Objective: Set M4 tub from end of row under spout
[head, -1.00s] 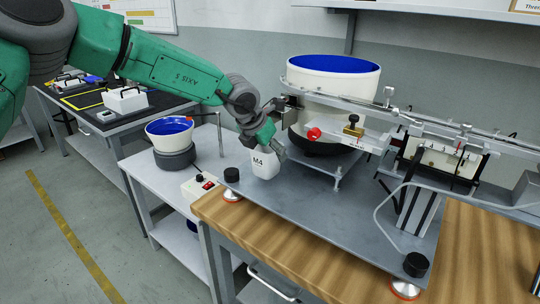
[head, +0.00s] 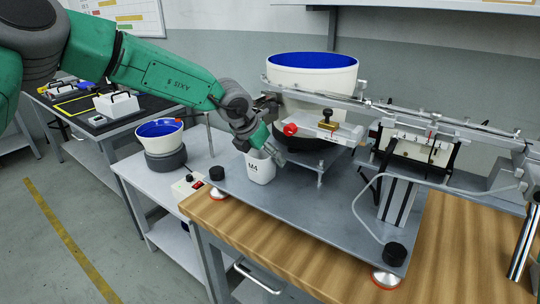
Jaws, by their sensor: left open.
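The white tub marked M4 (head: 260,170) stands upright on the grey base plate (head: 290,208), near its left edge. My left gripper (head: 270,153) is open at the tub's top rim, with its fingers pointing down and partly hiding the rim. I cannot tell whether a finger touches the tub. The feeder bowl (head: 312,80), white with a blue inside, stands behind with a metal rail running right from it. The spout cannot be made out clearly. My right gripper is not in view.
A red knob (head: 290,129) and a brass clamp (head: 328,120) sit close to the right of my left gripper. A smaller blue-lined bowl (head: 160,138) stands on the side table at left. The front of the base plate is mostly clear.

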